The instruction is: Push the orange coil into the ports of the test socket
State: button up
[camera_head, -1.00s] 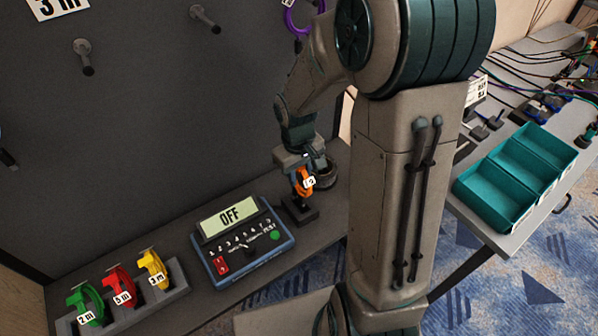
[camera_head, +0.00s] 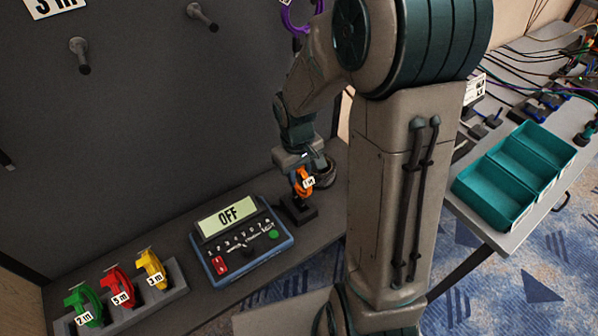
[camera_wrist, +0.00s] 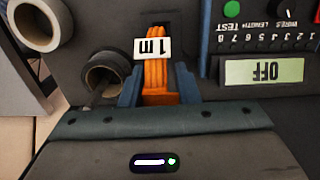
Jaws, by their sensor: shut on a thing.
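The orange coil (camera_head: 304,180) carries a white tag that reads "1 m" in the wrist view. My gripper (camera_wrist: 158,90) is shut on the coil (camera_wrist: 156,72), one finger on each side of it. In the head view the coil hangs upright from my gripper (camera_head: 301,168), just over a small dark block, the test socket (camera_head: 299,209), on the bench. The coil's lower end meets or nearly meets the socket; I cannot tell whether it is in the ports. In the wrist view the ports are hidden behind the coil.
The tester (camera_head: 240,238) with an "OFF" display stands left of the socket. Green (camera_head: 84,304), red (camera_head: 117,287) and yellow (camera_head: 151,268) coils sit in a rack further left. Teal bins (camera_head: 485,200) are on the right table.

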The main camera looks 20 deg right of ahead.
aim_at(300, 189)
jog(key=shift+f, duration=0.2)
jog(key=shift+f+b, duration=0.45)
jog(key=shift+b, duration=0.1)
jog(key=shift+f, duration=0.1)
dwell(0.3)
jog(key=shift+f+b, duration=0.4)
jog(key=shift+b, duration=0.05)
jog(key=shift+f, duration=0.15)
dwell(0.3)
jog(key=shift+f+b, duration=0.45)
jog(key=shift+b, duration=0.05)
jog(key=shift+f, duration=0.15)
dwell(0.3)
jog(key=shift+f+b, duration=0.3)
jog(key=shift+b, duration=0.05)
